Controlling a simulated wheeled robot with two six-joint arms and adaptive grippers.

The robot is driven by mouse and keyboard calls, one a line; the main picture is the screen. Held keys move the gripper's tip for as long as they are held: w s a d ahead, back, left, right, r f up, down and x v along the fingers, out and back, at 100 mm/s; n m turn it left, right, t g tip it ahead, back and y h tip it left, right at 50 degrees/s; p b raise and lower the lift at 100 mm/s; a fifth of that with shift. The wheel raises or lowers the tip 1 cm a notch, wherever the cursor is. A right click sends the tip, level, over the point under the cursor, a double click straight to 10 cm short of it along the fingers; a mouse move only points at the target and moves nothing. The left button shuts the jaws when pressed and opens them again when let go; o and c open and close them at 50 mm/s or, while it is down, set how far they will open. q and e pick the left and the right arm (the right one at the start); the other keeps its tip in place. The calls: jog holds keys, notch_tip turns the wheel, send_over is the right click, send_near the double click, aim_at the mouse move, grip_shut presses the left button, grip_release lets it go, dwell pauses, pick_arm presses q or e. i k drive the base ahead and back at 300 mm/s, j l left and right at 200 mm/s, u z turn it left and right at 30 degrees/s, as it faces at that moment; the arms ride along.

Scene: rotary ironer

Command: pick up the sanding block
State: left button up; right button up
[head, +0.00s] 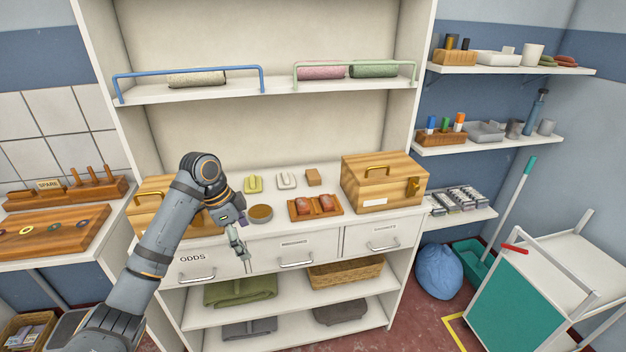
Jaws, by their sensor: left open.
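A small tan-brown block (313,177), which looks like the sanding block, lies on the white counter (352,224) near its back, left of the right wooden box. My left gripper (241,258) is open and empty. It points down in front of the counter's front edge, at the height of the drawers, to the left of the block and nearer to me. It is well apart from the block. My right gripper is not in view.
Beside the block lie a white piece (286,181) and a yellow piece (253,183). A wooden tray (339,209) with two reddish items and a round tin (261,213) stand in front. A latched wooden box (384,183) stands right; another is partly hidden behind my left arm.

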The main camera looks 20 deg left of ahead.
aim_at(312, 176)
jog(key=i, duration=1.5)
